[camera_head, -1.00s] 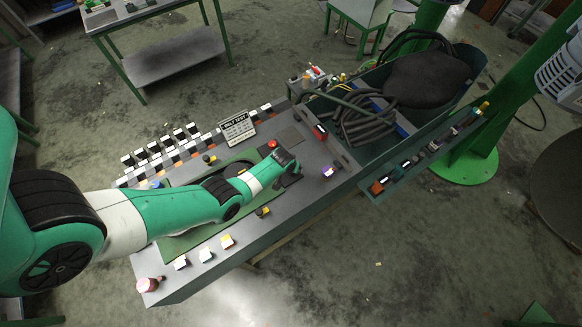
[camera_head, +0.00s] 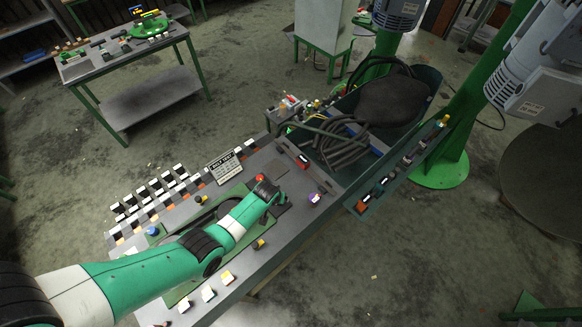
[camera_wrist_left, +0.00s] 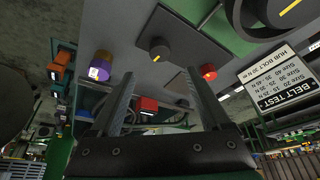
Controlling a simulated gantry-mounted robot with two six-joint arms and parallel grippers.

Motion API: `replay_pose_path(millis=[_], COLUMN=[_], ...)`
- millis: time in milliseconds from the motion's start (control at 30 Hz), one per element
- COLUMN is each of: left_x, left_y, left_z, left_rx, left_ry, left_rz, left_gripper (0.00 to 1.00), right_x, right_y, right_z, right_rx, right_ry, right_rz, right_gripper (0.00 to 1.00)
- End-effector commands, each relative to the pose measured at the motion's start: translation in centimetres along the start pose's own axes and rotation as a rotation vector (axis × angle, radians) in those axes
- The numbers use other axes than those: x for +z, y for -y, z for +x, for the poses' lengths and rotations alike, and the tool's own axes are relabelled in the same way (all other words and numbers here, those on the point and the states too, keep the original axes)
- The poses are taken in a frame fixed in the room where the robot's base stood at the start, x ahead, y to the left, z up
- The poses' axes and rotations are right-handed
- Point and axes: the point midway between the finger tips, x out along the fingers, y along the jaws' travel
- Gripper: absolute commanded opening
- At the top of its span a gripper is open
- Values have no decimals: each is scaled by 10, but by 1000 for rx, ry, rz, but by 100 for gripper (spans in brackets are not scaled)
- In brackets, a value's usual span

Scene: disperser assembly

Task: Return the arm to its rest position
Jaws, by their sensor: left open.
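My left arm comes in from the left in the head view and reaches over the grey workbench (camera_head: 290,222). Its gripper (camera_head: 276,200) is over the bench near a red button (camera_head: 260,178), and its fingers are hard to make out there. In the left wrist view the left gripper (camera_wrist_left: 160,76) has its two dark fingers spread apart with nothing held between them. Beyond the fingertips are a black knob (camera_wrist_left: 160,48) and the red button (camera_wrist_left: 208,71). A purple and yellow part (camera_wrist_left: 100,68) stands to the left. My right gripper is not in view.
A "BELT TEST" sign (camera_head: 225,167) stands at the bench's back edge. A bin of black hoses (camera_head: 345,145) adjoins the bench's far end. Small parts line the bench's front edge. A second table (camera_head: 150,94) stands at the back left. Open floor lies at the front right.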

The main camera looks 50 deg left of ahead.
Motion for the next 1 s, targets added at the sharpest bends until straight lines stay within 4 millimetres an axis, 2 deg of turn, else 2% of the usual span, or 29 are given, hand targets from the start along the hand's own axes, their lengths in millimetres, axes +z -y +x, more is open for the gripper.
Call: replay_pose_path(millis=[267, 367, 467, 567, 600, 667, 700, 767, 800, 867, 900, 967, 1000], left_x=[1, -12, -52, -106, -126, -154, -172, -194, -207, -223, -232, -241, -246], left_y=[-4, -28, -67, -113, -132, -157, -172, -194, -206, -221, -230, -239, -243], left_z=[0, -10, -38, -87, -111, -149, -178, -222, -252, -302, -335, -387, -423], left_rx=[4, 30, 90, 183, 225, 287, 330, 395, 437, 502, 544, 609, 651], left_ry=[0, -27, -123, -264, -324, -415, -476, -568, -629, -725, -789, -886, -954], left_rz=[8, 42, 65, 74, 77, 82, 86, 93, 97, 105, 109, 115, 118], left_gripper=[81, 81, 81, 81, 81, 81, 81, 81, 81, 81, 81, 81, 81], right_x=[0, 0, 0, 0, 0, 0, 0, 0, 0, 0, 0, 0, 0], right_y=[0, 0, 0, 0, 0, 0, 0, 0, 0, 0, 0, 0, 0], right_z=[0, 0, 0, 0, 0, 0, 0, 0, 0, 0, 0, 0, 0], right_rx=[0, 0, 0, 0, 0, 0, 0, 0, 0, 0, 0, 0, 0], right_ry=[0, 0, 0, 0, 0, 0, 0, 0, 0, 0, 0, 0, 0], right_rz=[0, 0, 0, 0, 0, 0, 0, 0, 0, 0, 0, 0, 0], right_gripper=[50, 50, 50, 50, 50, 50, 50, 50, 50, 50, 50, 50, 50])
